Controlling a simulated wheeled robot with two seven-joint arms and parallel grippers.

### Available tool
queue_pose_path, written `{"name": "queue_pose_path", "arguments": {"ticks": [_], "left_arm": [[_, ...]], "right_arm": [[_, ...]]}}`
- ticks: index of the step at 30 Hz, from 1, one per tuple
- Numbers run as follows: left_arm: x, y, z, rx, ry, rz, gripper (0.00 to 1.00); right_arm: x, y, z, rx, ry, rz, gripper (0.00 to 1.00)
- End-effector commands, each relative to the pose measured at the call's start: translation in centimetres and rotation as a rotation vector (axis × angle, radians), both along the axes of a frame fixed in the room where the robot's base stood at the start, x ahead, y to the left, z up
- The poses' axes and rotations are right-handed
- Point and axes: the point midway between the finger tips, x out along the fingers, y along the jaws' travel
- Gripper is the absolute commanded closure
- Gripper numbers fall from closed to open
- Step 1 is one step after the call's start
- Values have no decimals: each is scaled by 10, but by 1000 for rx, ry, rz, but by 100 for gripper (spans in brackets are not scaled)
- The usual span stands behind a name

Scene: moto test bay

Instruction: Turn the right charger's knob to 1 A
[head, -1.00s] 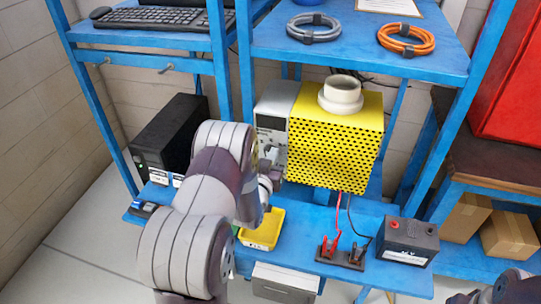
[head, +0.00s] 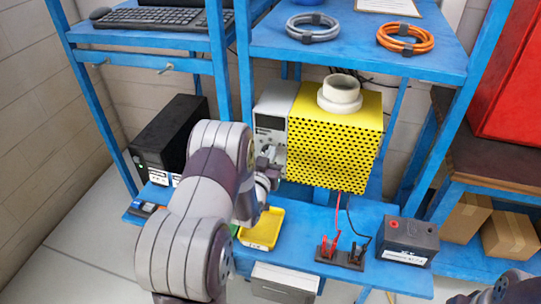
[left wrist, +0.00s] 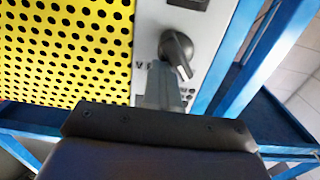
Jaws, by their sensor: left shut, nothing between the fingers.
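The right charger is a yellow perforated box (head: 340,140) with a grey front panel (head: 270,105) on the blue shelf. In the left wrist view its panel (left wrist: 150,20) carries a dark knob (left wrist: 176,46) with a pale pointer mark toward the lower right. My left gripper (head: 268,160) is at the panel, its fingers shut and empty. In the wrist view the shut fingertips (left wrist: 166,78) lie just below the knob and overlap its lower edge; I cannot tell whether they touch. The scale marks are mostly hidden or too small to read. My right gripper is not in view.
A black box (head: 168,135) stands left of the charger. A yellow tray (head: 262,232), a terminal block with red and black clips (head: 340,255) and a battery (head: 408,240) sit on the lower shelf. Blue posts (head: 243,70) frame the bay.

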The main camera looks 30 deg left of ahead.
Motion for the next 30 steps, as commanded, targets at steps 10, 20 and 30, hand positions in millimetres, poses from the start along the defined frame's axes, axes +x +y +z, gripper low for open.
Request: {"name": "queue_pose_path", "arguments": {"ticks": [10,20,30], "left_arm": [[7,4,17,14,-45,27,100],[-29,-7,12,8,-30,26,100],[-70,-18,8,6,-22,21,100]], "right_arm": [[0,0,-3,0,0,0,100],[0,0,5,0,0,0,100],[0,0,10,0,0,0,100]]}}
